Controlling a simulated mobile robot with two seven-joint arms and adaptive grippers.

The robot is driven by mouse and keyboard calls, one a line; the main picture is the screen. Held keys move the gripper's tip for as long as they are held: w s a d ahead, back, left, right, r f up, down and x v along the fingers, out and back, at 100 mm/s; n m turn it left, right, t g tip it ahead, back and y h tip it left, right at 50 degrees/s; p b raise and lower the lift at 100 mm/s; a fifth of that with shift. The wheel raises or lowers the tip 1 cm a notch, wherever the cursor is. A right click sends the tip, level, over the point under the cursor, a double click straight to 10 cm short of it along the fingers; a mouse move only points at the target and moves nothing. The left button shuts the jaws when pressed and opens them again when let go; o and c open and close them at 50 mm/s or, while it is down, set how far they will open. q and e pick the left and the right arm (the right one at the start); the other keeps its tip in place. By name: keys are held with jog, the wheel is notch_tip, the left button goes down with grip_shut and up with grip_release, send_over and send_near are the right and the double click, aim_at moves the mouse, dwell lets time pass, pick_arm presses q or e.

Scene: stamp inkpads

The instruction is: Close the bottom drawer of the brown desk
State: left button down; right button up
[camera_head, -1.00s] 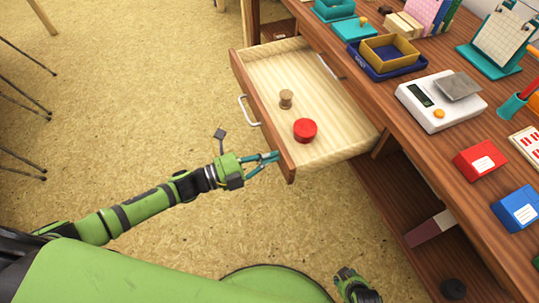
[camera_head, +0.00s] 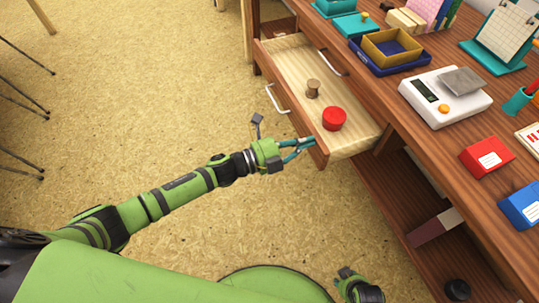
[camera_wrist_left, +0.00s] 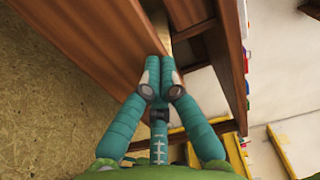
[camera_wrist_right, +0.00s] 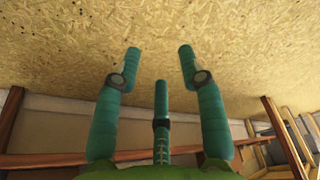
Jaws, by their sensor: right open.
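The brown desk (camera_head: 420,107) has one drawer (camera_head: 297,44) pulled part way out, with a pale wood inside, a brown front and a white handle (camera_head: 277,99). My left gripper (camera_head: 303,147) is at the near end of the drawer front, its fingertips against or very close to the outer face. In the left wrist view its fingers (camera_wrist_left: 157,65) are together and the brown front (camera_wrist_left: 85,40) fills the upper left. Nothing shows between the fingers. My right gripper (camera_wrist_right: 159,55) is open and empty over the floor, away from the desk.
A red round container (camera_head: 334,119) and a small brown spool (camera_head: 313,88) stand inside the drawer. The desktop holds a scale (camera_head: 445,97), a red box (camera_head: 486,157) and a blue box (camera_head: 521,205). The floor (camera_head: 140,100) left of the drawer is clear.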

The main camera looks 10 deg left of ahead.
pick_arm(q)
jog(key=b, duration=0.3)
send_over(343, 140)
jog(key=v, duration=0.4)
jog(key=shift+s+a+f, duration=0.1)
jog(key=shift+s+f, duration=0.05)
jog(key=shift+s, duration=0.1)
jog(key=x, duration=0.3)
jog(key=shift+w+b, duration=0.15)
jog(key=shift+b, duration=0.25)
jog(key=shift+w+d, duration=0.35)
jog(key=shift+d, duration=0.25)
pick_arm(e)
notch_tip(343, 140, up, 6)
jog(key=w, duration=0.1)
jog(key=shift+a+r+g, duration=0.15)
jog(key=shift+a+g, duration=0.2)
jog(key=shift+g, duration=0.05)
